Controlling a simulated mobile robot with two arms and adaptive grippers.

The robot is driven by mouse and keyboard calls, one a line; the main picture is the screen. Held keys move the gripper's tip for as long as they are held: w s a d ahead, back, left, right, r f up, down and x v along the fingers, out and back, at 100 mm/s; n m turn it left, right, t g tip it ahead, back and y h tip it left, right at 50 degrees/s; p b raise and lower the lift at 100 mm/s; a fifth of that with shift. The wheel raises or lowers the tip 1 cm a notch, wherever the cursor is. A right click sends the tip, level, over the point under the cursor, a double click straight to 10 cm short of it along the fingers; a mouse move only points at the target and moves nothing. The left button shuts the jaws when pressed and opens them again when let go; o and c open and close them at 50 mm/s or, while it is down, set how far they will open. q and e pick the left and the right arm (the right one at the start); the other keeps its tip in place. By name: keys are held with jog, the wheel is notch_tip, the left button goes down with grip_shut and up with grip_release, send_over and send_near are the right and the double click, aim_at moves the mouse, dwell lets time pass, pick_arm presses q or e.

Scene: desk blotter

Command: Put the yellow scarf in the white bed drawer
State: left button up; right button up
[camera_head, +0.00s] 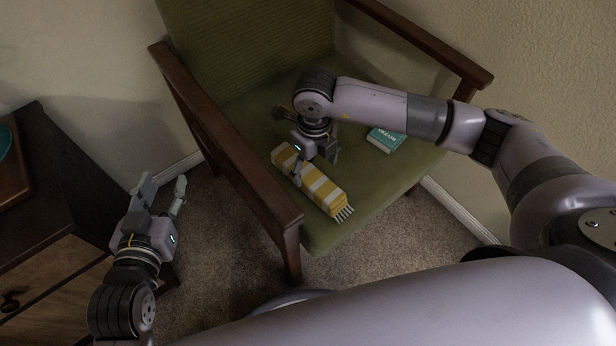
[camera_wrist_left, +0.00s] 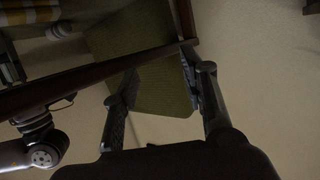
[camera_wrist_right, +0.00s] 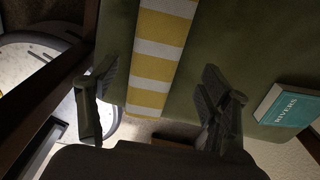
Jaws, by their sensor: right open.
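The yellow scarf (camera_head: 322,188), with white stripes and a fringe, lies folded on the seat of the green armchair (camera_head: 375,185). In the right wrist view the scarf (camera_wrist_right: 158,60) runs between the spread fingers. My right gripper (camera_head: 314,160) is open over the scarf, pointing down, and hides part of it; I cannot tell if the fingers touch it. My left gripper (camera_head: 161,196) is open and empty, left of the chair; its fingers also show in the left wrist view (camera_wrist_left: 160,90). No white bed drawer is in view.
A teal book (camera_head: 386,139) lies on the seat, right of the scarf. The chair's wooden armrest (camera_head: 225,145) stands between my two grippers. A dark wooden cabinet (camera_head: 50,220) with a knobbed, brownish front is at the lower left. Carpet (camera_head: 225,240) lies clear between cabinet and chair.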

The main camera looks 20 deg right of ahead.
aim_at(308, 173)
jog(key=f, duration=0.1)
jog(key=f+b, duration=0.1)
jog(key=f, duration=0.1)
jog(key=a+f, duration=0.1)
jog(key=f, duration=0.1)
jog(key=shift+w+b, duration=0.3)
jog(key=shift+w, duration=0.05)
pick_arm(q)
notch_tip(308, 173, up, 8)
jog(key=w+d+t+h, duration=0.1)
jog(key=t, duration=0.3)
jog(key=shift+w+d+f+t+h, duration=0.15)
jog(key=shift+w+d+t+h, duration=0.1)
jog(key=shift+t+h, duration=0.05)
pick_arm(e)
jog(key=shift+c, duration=0.2)
jog(key=shift+r, duration=0.1)
jog(key=c, duration=1.4)
